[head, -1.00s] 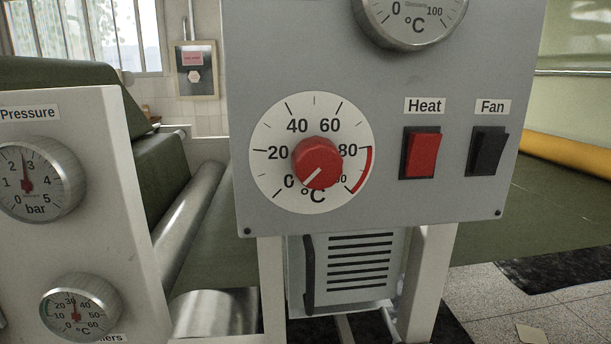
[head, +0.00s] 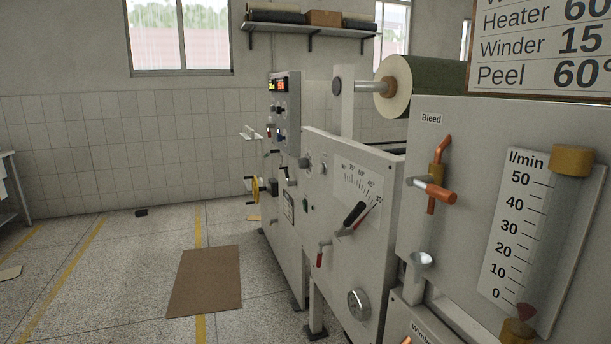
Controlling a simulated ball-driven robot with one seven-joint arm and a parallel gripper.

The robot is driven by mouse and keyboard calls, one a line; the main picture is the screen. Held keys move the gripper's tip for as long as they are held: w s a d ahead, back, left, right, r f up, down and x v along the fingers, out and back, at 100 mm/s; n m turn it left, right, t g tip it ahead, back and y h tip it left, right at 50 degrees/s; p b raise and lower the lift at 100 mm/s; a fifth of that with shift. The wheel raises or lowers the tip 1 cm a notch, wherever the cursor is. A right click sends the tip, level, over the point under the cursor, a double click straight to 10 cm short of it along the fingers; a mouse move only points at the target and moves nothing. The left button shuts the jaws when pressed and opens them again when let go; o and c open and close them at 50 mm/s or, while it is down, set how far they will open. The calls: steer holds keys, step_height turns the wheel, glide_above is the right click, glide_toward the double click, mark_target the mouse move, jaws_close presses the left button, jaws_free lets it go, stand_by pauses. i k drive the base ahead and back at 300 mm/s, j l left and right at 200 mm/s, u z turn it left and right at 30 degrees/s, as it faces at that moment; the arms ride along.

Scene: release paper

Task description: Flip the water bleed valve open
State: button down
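The water bleed valve (head: 436,188) is at the right of the head view, on a grey panel under a label reading "Bleed" (head: 431,118). It has a brass body on a bent copper pipe, and an orange-tipped lever that sticks out sideways, across the pipe. My gripper is not in view.
A flow meter marked l/min (head: 515,230) stands right of the valve, its red float near 0. A settings board (head: 540,45) hangs above. Left is a panel with an angle scale and black lever (head: 352,217). Open floor with a brown mat (head: 205,281) lies further left.

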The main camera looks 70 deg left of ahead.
mark_target(423, 182)
steer(key=u, duration=1.15)
